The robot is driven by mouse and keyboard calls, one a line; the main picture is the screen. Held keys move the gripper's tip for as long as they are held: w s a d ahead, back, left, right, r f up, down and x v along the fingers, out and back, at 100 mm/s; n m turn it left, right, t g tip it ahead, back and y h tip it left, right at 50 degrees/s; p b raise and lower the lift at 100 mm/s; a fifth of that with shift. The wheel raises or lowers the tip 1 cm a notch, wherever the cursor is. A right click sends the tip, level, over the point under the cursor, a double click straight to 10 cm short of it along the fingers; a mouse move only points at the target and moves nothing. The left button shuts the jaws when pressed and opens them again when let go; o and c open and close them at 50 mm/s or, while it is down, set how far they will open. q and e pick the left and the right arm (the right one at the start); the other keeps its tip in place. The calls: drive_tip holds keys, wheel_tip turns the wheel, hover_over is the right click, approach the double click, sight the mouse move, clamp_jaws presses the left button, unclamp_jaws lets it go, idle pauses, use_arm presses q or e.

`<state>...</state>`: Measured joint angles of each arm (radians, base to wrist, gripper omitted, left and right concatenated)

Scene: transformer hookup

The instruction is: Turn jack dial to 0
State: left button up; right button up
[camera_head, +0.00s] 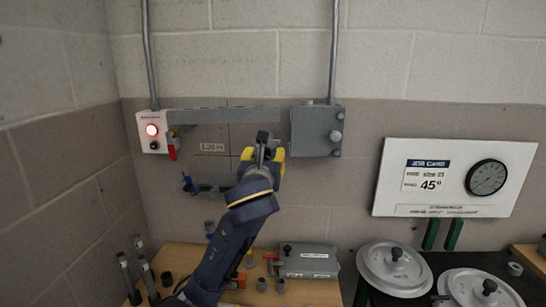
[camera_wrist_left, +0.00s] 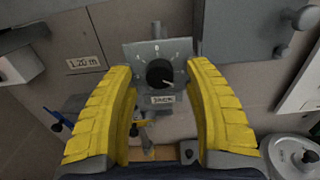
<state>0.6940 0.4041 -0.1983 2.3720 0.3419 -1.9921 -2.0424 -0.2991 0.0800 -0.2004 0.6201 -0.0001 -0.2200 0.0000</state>
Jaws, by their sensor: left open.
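The jack dial (camera_wrist_left: 159,73) is a round black knob on a grey plate (camera_wrist_left: 138,57), with marks around it and a small label (camera_wrist_left: 162,99) below. One mark at the top looks like a 0. A pale line on the knob seems to slant toward the lower right, away from that top mark, but it is small. My left gripper (camera_wrist_left: 160,78) is open, its yellow fingers on either side of the dial with gaps visible. In the head view my left gripper (camera_head: 262,155) is raised before the wall and hides most of the dial. My right gripper is not in view.
A white box with a red lit button (camera_head: 151,130) and a grey wall box (camera_head: 318,131) flank the gripper. A white gauge board (camera_head: 455,178) hangs at the right. Below are a wooden bench (camera_head: 215,262), a grey case (camera_head: 308,261) and round lids (camera_head: 394,268).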

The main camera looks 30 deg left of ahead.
use_arm(q)
drive_tip(key=shift+w+a, duration=0.15)
drive_tip(key=shift+w, duration=0.1)
clamp_jaws()
idle(0.4)
